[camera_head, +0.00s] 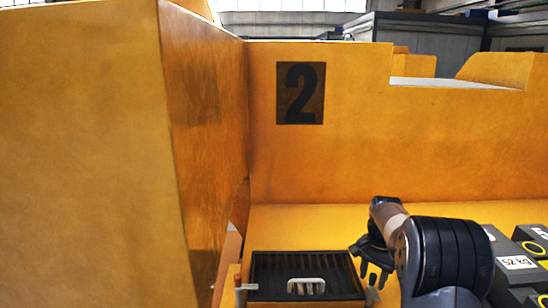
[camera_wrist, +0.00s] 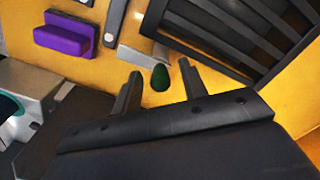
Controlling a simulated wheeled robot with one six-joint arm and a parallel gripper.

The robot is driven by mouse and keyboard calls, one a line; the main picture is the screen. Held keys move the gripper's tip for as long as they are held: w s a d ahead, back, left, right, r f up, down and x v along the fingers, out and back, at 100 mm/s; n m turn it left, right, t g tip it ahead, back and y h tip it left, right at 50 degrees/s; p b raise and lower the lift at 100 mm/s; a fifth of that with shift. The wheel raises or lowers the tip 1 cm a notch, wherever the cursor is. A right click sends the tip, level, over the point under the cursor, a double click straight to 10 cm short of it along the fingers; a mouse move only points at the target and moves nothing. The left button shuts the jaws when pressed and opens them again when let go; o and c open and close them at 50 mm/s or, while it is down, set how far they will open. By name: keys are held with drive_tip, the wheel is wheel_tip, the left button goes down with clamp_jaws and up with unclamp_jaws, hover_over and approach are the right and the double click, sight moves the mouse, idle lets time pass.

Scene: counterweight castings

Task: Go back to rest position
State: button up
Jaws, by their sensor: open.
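My gripper (camera_head: 374,278) is low and right of centre in the head view, just right of the dark slotted tray. In the wrist view my gripper (camera_wrist: 160,70) has its two fingers spread apart, open, with nothing clamped between them. A small dark green rounded object (camera_wrist: 160,77) shows between the fingertips; it looks to be on the yellow surface beyond them, though its distance is hard to tell. My arm covers part of the yellow surface at the right of the head view.
The dark slotted tray (camera_head: 263,275) has a pale handle-shaped piece (camera_head: 306,286) on it. Grey castings (camera_head: 515,262), one labelled 52 kg, stand at right. A tall yellow block (camera_head: 80,150) fills the left; a yellow wall (camera_head: 350,150) marked 2 stands behind. A purple block (camera_wrist: 62,36) lies upper left.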

drive_tip(key=m+b, duration=0.1)
drive_tip(key=m, duration=0.3)
drive_tip(key=m+b, duration=0.2)
drive_tip(key=m, duration=0.2)
drive_tip(key=shift+f, duration=0.1)
drive_tip(key=shift+r, duration=1.6)
drive_tip(key=shift+a, duration=0.15)
